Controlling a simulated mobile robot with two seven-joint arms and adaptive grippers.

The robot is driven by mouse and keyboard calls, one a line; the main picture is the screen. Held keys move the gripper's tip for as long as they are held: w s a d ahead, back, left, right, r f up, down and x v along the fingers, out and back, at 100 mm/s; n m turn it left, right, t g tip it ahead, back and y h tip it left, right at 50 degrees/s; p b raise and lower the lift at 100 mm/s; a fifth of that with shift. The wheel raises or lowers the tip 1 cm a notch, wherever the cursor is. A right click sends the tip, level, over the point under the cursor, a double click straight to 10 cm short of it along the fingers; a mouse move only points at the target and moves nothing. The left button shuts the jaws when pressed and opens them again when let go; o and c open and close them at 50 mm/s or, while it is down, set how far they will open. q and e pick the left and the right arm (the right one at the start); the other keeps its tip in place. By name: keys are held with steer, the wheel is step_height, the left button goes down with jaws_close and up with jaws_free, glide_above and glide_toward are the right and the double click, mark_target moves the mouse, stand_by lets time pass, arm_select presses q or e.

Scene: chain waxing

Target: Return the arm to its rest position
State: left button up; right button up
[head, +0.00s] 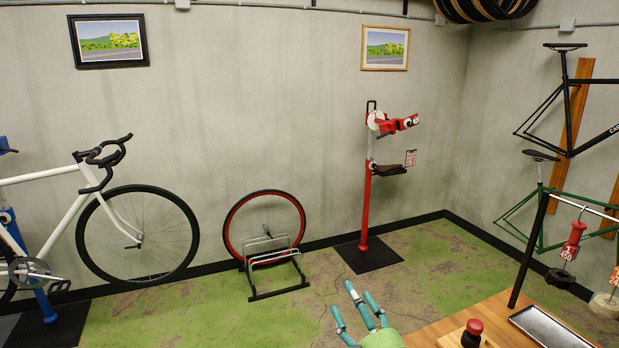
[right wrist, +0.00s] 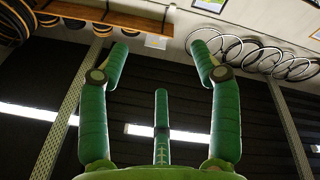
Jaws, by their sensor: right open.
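My right gripper (head: 350,302) shows at the bottom of the head view, left of the wooden bench. Its green-teal fingers point up and away, spread apart, with nothing between them. In the right wrist view the same gripper (right wrist: 161,72) is open and empty: two fingers stand wide at the sides and a third is lower in the middle. Beyond them are the ceiling and upper wall. The rest of the right arm is hidden below the head view's edge. My left gripper is in neither view.
A wooden bench (head: 430,333) at the lower right bears a red knob (head: 472,328) and a metal tray (head: 548,326). A dark post (head: 528,250) rises beside them. A red repair stand (head: 367,205), a wheel in a rack (head: 276,285) and a white bicycle (head: 55,240) stand farther back. Green floor between is clear.

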steer(key=s+d+f+m+g+h, duration=0.45)
steer(key=d+f+m+h, duration=0.2)
steer(key=f, duration=0.35)
steer(key=s+d+f+m+g, duration=0.2)
steer(key=s+f+g, duration=0.4)
steer(key=s, duration=0.7)
steer(key=s+d+f+m+g, duration=0.25)
steer(key=s+f+g, duration=0.25)
steer(key=s+f, duration=0.6)
steer(key=s+f+g+b, duration=0.1)
steer(key=s+f+b, duration=0.15)
steer(key=f, duration=1.05)
steer(key=s+f+g+b, duration=0.1)
steer(key=s+f+b, duration=0.15)
steer(key=f, duration=1.05)
arm_select(q)
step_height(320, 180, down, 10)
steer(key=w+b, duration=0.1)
steer(key=b, duration=0.4)
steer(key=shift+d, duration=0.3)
arm_select(e)
steer(key=s+d+f, duration=0.3)
steer(key=s+f, duration=1.2)
steer(key=f, duration=0.4)
steer(key=shift+s+f+n+g, duration=0.15)
steer(key=shift+n+g, duration=0.15)
steer(key=shift+g, duration=0.05)
steer(key=shift+h, duration=0.25)
